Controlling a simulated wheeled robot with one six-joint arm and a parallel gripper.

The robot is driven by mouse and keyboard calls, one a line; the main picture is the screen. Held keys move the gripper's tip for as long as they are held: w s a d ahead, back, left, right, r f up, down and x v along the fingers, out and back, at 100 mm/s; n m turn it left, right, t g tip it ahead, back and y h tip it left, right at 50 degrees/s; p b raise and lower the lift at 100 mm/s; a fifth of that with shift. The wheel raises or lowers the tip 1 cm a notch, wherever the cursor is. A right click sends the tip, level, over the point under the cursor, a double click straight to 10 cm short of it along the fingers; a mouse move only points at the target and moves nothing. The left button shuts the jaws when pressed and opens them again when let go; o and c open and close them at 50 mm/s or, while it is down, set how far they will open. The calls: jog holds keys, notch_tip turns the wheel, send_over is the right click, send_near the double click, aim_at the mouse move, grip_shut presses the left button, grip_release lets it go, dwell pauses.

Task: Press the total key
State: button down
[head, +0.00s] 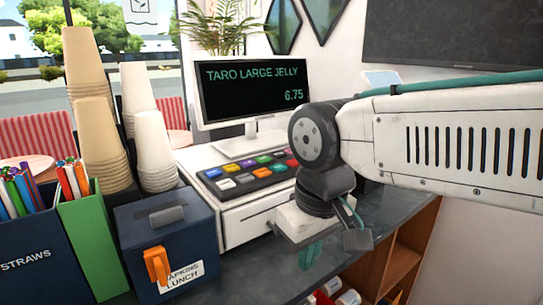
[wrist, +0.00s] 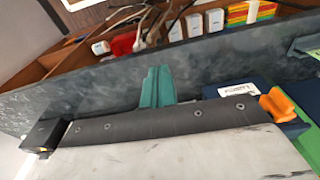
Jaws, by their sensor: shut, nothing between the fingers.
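The register's keypad (head: 250,174) shows in the head view, with rows of coloured keys on a white base. The key labels are too small to read, so I cannot tell which is the total key; the right end is partly hidden by my arm. The register screen (head: 254,88) reads "TARO LARGE JELLY" and 6.75. My gripper (head: 311,255) is shut and empty, to the right of and nearer than the keypad, by the counter's front edge. Its teal fingers (wrist: 156,88) show together in the wrist view, pointing over the counter; the keypad is not in that view.
A dark blue napkin box (head: 166,240) with an orange clip stands left of the register. Stacked cups (head: 153,150) and straw holders (head: 30,255) are further left. The grey counter (head: 245,270) is clear in front. Shelves (head: 402,262) with goods lie below.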

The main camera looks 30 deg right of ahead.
jog(key=w+d+r+t+h, duration=0.1)
jog(key=w+d+r, duration=0.2)
jog(key=w, duration=0.3)
jog(key=w+d+r+t+h, duration=0.1)
jog(key=w+d+r+h, duration=0.1)
jog(key=w+d+r, duration=0.3)
jog(key=w+d+r+h, duration=0.1)
jog(key=w+d, duration=0.1)
jog(key=w, duration=0.5)
notch_tip(320, 180, up, 5)
jog(key=t+h, duration=0.3)
send_over(278, 155)
jog(key=shift+s, duration=0.1)
jog(key=shift+f, duration=0.15)
jog(key=shift+f, duration=4.3)
jog(key=shift+f, duration=0.1)
jog(key=shift+f, duration=0.3)
jog(key=shift+f, duration=0.45)
jog(key=shift+r, duration=0.9)
